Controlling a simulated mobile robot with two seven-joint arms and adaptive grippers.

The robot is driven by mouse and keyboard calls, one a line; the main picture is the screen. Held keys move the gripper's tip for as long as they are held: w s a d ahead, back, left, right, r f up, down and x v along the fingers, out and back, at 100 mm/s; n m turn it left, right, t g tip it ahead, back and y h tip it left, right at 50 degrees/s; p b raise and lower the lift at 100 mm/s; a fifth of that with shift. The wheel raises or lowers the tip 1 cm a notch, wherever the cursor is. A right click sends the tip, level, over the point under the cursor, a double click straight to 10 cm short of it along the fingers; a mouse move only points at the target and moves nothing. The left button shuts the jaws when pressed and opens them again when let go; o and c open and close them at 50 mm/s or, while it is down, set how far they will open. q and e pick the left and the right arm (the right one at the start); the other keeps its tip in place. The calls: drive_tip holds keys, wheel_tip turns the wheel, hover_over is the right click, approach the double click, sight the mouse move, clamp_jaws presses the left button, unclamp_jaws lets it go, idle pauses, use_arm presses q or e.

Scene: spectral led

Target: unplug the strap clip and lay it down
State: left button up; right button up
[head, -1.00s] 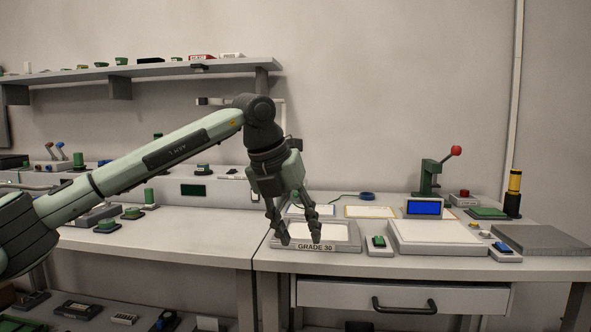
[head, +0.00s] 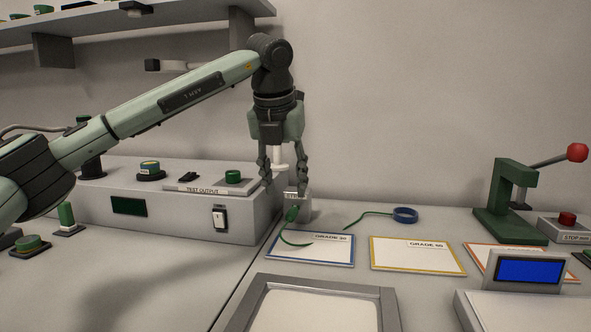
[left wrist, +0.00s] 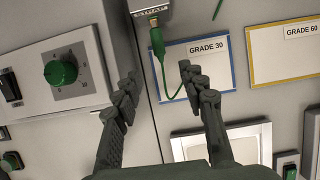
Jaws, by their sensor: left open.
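The strap clip (head: 291,213) is a green plug with a thin green cord. It sits in the front of a small grey socket block (head: 302,204). In the left wrist view the clip (left wrist: 157,40) meets the block (left wrist: 151,9) at the top, and its cord curls down over the GRADE 30 card. My left gripper (head: 284,188) points down at the block, fingers apart and empty. In the left wrist view the open fingertips (left wrist: 158,75) lie on either side below the clip, apart from it. My right gripper is not in view.
A grey TEST OUTPUT box (head: 178,207) stands left of the block. Blue-edged GRADE 30 (head: 318,252) and yellow-edged (head: 415,258) cards lie in front. A blue band (head: 404,215) with green cord lies right. A green press (head: 512,205) stands farther right.

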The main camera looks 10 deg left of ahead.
sight(290, 214)
use_arm(q)
drive_tip(key=shift+w+x, duration=0.1)
drive_tip(key=shift+x, duration=1.85)
drive_tip(key=shift+w+x, duration=0.15)
drive_tip(key=shift+x, duration=1.8)
drive_tip(key=shift+r, duration=0.1)
clamp_jaws()
